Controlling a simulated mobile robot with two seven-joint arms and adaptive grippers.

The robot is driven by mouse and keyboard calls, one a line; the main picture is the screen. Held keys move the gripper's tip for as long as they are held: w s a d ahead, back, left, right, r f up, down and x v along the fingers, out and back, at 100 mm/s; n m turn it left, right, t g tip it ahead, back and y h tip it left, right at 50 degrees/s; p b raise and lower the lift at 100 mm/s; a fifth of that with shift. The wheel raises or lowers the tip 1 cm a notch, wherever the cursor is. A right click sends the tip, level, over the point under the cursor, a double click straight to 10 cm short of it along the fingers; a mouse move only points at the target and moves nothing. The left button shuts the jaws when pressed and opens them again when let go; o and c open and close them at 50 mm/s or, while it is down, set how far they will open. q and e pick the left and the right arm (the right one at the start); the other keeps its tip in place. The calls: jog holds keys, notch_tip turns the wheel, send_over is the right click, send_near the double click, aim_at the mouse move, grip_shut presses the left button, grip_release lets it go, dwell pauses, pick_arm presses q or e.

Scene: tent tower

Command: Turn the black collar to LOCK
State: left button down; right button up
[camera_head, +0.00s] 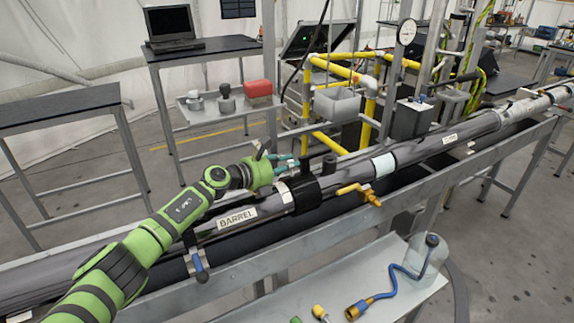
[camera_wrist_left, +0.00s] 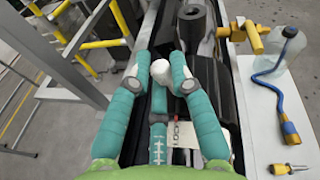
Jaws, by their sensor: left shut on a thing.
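The black collar (camera_head: 304,192) sits around the long dark barrel tube (camera_head: 262,209), right of the BARREL label. In the left wrist view, a shiny black surface (camera_wrist_left: 203,60) lies just right of the fingers. My left gripper (camera_head: 288,163) is above and beside the tube at the collar. Its teal fingers, also in the left wrist view (camera_wrist_left: 160,76), are shut on a white round knob (camera_wrist_left: 160,70). How the knob joins the collar is hidden. A white tag with a small mark (camera_wrist_left: 184,133) shows near the right finger. I cannot read LOCK anywhere. My right gripper is not in view.
A brass valve (camera_head: 360,193) sticks out of the tube's near side. A clear jug (camera_head: 426,257) and blue hose (camera_head: 398,284) are on the front shelf. Yellow pipes (camera_head: 345,70) stand behind.

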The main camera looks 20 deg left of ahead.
pick_arm(q)
jog(key=shift+s+d+f, duration=0.2)
jog(key=shift+f, duration=0.25)
jog(key=c, duration=1.2)
grip_release()
jog(key=shift+r, duration=0.15)
jog(key=shift+a+r, duration=0.15)
jog(key=shift+a, duration=0.05)
jog(key=v, duration=1.1)
jog(key=shift+s+a+r, duration=0.1)
jog(key=shift+s+a, duration=0.05)
jog(key=shift+s, duration=0.2)
